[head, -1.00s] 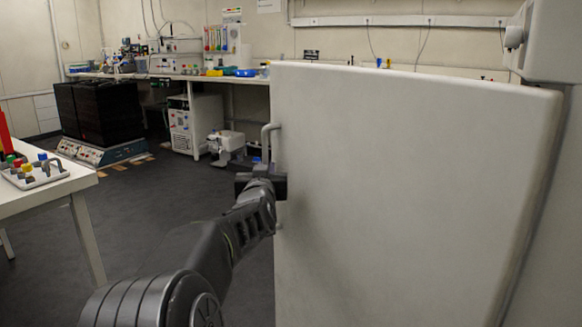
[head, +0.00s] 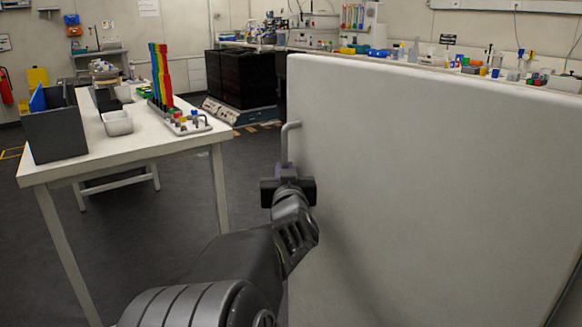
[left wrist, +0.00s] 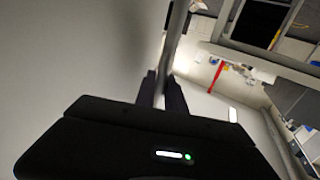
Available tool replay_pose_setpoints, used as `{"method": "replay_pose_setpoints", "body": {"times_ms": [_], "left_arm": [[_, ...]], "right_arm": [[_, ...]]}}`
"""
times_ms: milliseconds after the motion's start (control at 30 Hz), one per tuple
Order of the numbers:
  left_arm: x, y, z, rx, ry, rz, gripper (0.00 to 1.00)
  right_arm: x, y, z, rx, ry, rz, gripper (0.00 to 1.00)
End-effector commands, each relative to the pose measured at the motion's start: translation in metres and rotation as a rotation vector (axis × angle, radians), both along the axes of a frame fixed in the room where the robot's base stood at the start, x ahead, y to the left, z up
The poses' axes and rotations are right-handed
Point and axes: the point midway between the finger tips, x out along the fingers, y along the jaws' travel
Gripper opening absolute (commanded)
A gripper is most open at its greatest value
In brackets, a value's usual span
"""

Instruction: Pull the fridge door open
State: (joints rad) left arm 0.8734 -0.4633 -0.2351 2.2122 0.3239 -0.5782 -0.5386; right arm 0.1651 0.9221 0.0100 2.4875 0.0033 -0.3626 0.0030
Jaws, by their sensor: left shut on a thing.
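The white fridge door (head: 430,190) fills the right of the head view, seen from its outer face. Its grey bar handle (head: 287,142) stands upright along the door's left edge. My left gripper (head: 288,184) is shut on the lower part of the handle. In the left wrist view, the handle (left wrist: 177,45) runs up from between my two fingers (left wrist: 163,92), and the pale door face (left wrist: 80,60) lies to the left. The fridge's inside is hidden behind the door. My right gripper is in neither view.
A white table (head: 130,150) stands at the left with a dark box (head: 55,135), a white tray (head: 117,123) and coloured racks. Dark floor (head: 245,200) lies between the table and the door. A black cabinet (head: 240,82) and a workbench stand behind.

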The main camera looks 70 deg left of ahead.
Motion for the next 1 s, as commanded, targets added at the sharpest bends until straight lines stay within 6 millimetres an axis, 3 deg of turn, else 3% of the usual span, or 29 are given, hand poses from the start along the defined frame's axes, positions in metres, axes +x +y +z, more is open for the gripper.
{"method": "replay_pose_setpoints", "body": {"times_ms": [267,300,400,767,1000], "left_arm": [[0.0,0.0,0.001,0.003,-0.001,0.001,0.0],[0.0,0.0,0.001,0.003,-0.001,0.001,0.17],[0.0,0.0,0.001,0.003,-0.001,0.001,0.23],[-0.002,-0.006,0.001,0.001,-0.001,0.0,0.23],[-0.011,-0.039,0.004,0.003,-0.002,0.001,0.23]], "right_arm": [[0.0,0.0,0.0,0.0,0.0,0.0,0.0],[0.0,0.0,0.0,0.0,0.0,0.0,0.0],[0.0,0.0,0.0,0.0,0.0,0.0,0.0],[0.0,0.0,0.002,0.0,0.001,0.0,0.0],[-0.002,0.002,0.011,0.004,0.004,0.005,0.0]]}}
